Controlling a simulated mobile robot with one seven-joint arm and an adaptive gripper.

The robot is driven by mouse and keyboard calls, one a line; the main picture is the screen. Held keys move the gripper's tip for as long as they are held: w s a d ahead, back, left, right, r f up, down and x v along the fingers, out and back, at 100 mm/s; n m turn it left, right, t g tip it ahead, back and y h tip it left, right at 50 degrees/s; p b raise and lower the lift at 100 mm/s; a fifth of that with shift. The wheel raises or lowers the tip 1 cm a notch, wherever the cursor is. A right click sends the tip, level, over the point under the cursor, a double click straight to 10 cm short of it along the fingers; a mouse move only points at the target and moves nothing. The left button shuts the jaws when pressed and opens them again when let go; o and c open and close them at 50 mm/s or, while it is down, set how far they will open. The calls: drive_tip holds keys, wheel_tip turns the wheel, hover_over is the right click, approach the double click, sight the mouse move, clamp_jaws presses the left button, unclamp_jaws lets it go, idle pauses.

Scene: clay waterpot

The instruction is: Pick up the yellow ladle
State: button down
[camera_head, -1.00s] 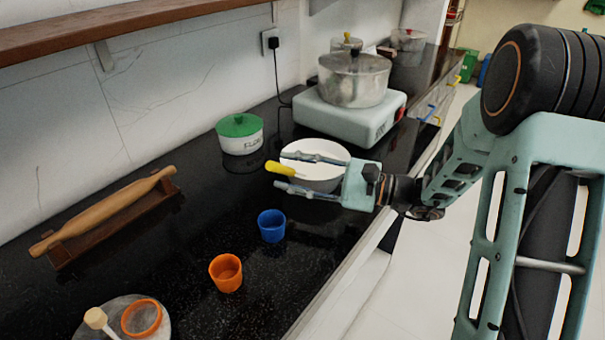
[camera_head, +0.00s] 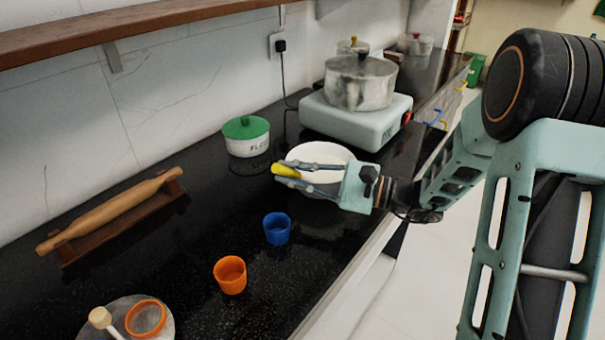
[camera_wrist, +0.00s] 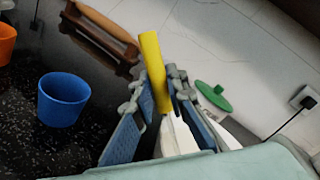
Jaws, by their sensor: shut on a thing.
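The yellow ladle (camera_head: 284,170) shows its yellow handle end at my fingertips in the head view, over the left edge of the white bowl (camera_head: 322,152). My gripper (camera_head: 292,172) is shut on the ladle's handle. In the wrist view the yellow handle (camera_wrist: 152,62) stands up between the two fingertips (camera_wrist: 164,90), with a pale part of it below. The ladle's lower end is hidden by my fingers and palm. I cannot tell whether it still touches the bowl.
A blue cup (camera_head: 277,229) and an orange cup (camera_head: 230,275) stand in front on the black counter. A green-lidded pot (camera_head: 247,138) stands behind left. A stove (camera_head: 358,118) with a steel pot (camera_head: 357,82) is behind. A rolling pin (camera_head: 110,213) lies on a rack at left.

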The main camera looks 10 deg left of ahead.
drive_tip(key=shift+r, duration=0.1)
drive_tip(key=shift+r, duration=0.2)
drive_tip(key=r, duration=0.1)
drive_tip(key=r+p, duration=0.1)
drive_tip(key=r, duration=0.1)
drive_tip(key=shift+d+r, duration=0.2)
drive_tip(key=shift+d, duration=0.05)
drive_tip(key=s+d+r+p, duration=0.3)
drive_tip(key=s+d+r, duration=0.5)
drive_tip(key=d+r, duration=0.1)
drive_tip(key=shift+s+d, duration=0.3)
drive_tip(key=shift+d, duration=0.5)
